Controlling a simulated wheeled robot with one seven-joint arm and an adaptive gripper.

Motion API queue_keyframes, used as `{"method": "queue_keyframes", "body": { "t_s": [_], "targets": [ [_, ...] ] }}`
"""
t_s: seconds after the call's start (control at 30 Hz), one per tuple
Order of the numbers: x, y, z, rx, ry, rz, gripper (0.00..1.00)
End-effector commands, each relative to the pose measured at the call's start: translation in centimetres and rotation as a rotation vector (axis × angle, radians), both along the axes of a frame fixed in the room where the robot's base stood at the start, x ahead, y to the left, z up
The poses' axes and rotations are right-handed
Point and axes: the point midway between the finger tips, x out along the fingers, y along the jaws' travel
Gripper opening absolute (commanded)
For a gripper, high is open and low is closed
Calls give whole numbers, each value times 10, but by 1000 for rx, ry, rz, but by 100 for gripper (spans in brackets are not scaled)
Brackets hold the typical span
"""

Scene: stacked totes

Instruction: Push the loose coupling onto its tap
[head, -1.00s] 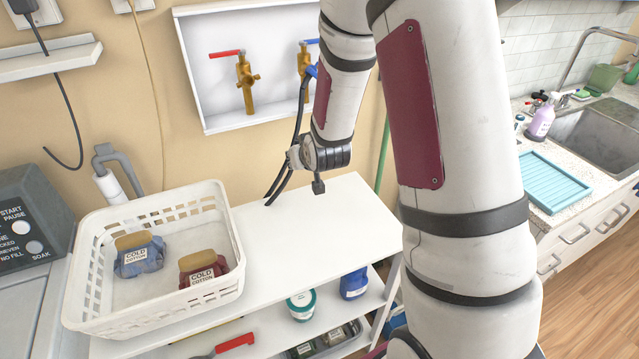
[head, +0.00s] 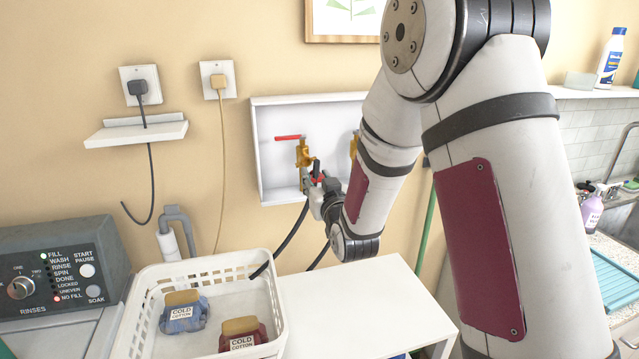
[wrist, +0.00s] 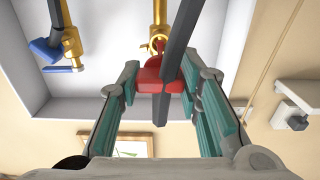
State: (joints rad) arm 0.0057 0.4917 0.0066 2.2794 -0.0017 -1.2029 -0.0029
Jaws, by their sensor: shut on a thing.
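The brass tap with the red lever (head: 303,152) stands in a white recessed wall box. My gripper (head: 318,182) is in front of and below this tap. In the wrist view, my gripper's teal pads (wrist: 165,98) are shut on the red coupling (wrist: 160,76), which has a black hose (wrist: 178,50) on it. The brass end of the tap (wrist: 158,42) is right beside the coupling; I cannot tell whether they touch. The other tap (wrist: 73,42) carries a blue coupling (wrist: 44,50); in the head view my arm mostly hides it.
The white wall box (head: 258,150) has raised edges around the taps. A white basket (head: 150,285) with two cloth bundles stands below on the left, beside a clear white tabletop (head: 350,300). A washing machine (head: 60,270) is at far left.

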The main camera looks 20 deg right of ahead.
Motion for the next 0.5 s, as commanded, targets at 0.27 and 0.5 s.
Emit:
{"method": "queue_keyframes", "body": {
  "t_s": [0.27, 0.5],
  "targets": [
    [10, 0, -1, 1, -1, 2, 4],
    [32, 0, -1, 0, -2, 1, 4]
  ]
}}
